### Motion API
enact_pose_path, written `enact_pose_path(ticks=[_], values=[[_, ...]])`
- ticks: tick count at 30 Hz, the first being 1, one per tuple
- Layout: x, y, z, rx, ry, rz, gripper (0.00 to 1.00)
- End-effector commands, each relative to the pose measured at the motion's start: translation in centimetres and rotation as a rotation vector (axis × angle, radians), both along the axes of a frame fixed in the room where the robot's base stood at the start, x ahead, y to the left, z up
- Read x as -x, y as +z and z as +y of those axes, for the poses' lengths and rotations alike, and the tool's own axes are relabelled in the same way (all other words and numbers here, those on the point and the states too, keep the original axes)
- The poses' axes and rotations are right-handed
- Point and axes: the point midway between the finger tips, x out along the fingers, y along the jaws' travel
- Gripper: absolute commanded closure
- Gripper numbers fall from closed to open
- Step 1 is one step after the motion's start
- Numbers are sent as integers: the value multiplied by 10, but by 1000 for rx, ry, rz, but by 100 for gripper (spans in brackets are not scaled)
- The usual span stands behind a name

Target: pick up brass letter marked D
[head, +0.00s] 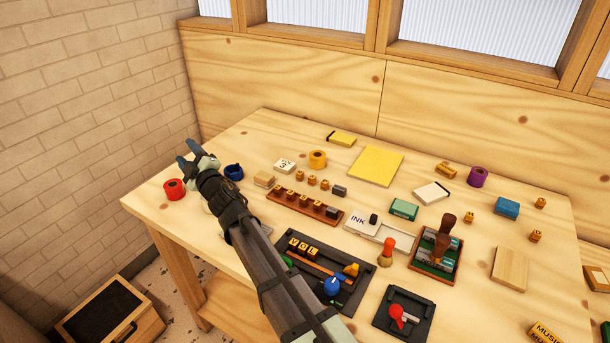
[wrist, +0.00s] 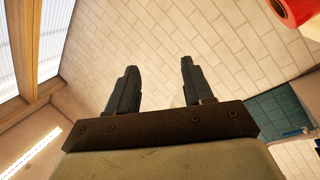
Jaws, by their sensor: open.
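Several small brass letter blocks lie on the wooden table (head: 225,145). Some stand in a row on a brown wooden rack (head: 270,195), and a few loose ones (head: 311,180) sit just behind it. More loose brass blocks (head: 540,203) lie at the right side. The letters on these are too small to read, so I cannot tell which is D. A dark tray (head: 350,296) holds blocks that seem to read V, O, L (head: 303,248). My gripper (head: 189,152) is open and empty, raised at the table's left end. In the wrist view its fingers (wrist: 155,85) point at the brick wall.
A red foil roll (head: 174,190) and a blue roll (head: 233,172) lie near my gripper. An orange roll (head: 317,159) and a yellow pad (head: 376,166) lie farther back. A stamp tray (head: 436,255) and red-knobbed device (head: 398,314) stand at front right. The table's back left is clear.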

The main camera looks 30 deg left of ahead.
Motion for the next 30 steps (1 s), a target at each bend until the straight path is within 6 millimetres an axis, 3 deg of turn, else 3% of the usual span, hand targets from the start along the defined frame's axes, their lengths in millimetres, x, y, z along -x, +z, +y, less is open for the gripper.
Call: enact_pose_path(ticks=[1, 6, 11, 15, 22, 30], values=[[-35, 1, -14, 4, -58, 63, 49], [-140, -1, -69, 0, -258, 303, 49], [-226, -5, -135, -36, -446, 530, 49], [-290, -10, -201, -91, -610, 725, 49], [-369, -20, -321, -226, -877, 1038, 49], [-422, -30, -468, -447, -1181, 1381, 49]])
